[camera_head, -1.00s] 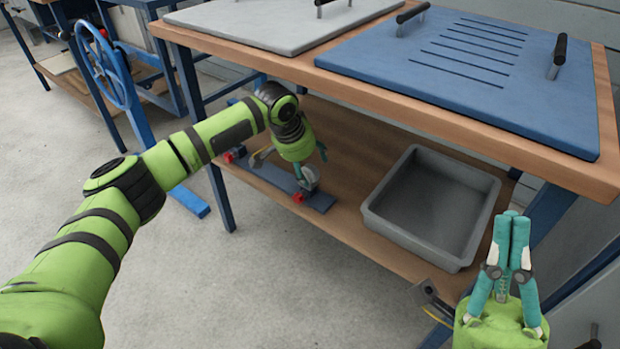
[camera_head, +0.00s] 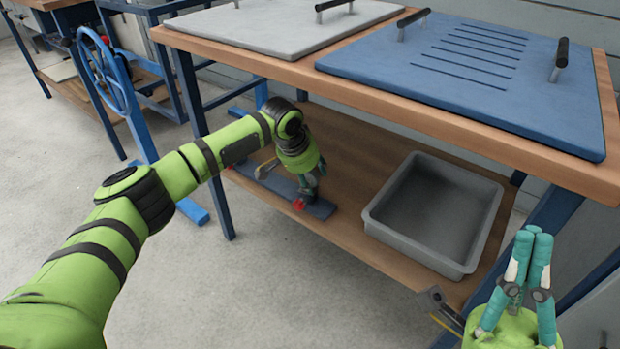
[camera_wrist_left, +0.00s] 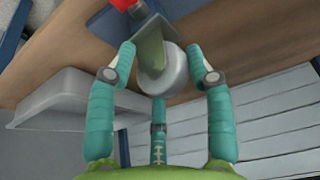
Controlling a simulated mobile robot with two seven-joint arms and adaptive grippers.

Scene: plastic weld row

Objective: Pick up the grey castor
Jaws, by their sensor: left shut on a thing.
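The grey castor (camera_wrist_left: 163,76) shows in the left wrist view as a pale round wheel under a grey-green bracket. My left gripper (camera_wrist_left: 162,55) has its teal fingers on both sides of it and is shut on it. In the head view my left gripper (camera_head: 311,186) points down at the right part of a dark blue-grey strip (camera_head: 265,184) on the lower shelf, and its fingers mostly hide the castor. I cannot tell whether the castor is clear of the strip. My right gripper (camera_head: 533,236) points up at the lower right, its fingertips together and empty.
A grey open tray (camera_head: 380,228) stands empty on the wooden shelf (camera_head: 345,215), right of the strip. A red block (camera_head: 299,204) sits at the strip. The bench top (camera_head: 400,105) with its blue panel (camera_head: 460,75) overhangs the shelf. A blue leg (camera_head: 222,200) stands left.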

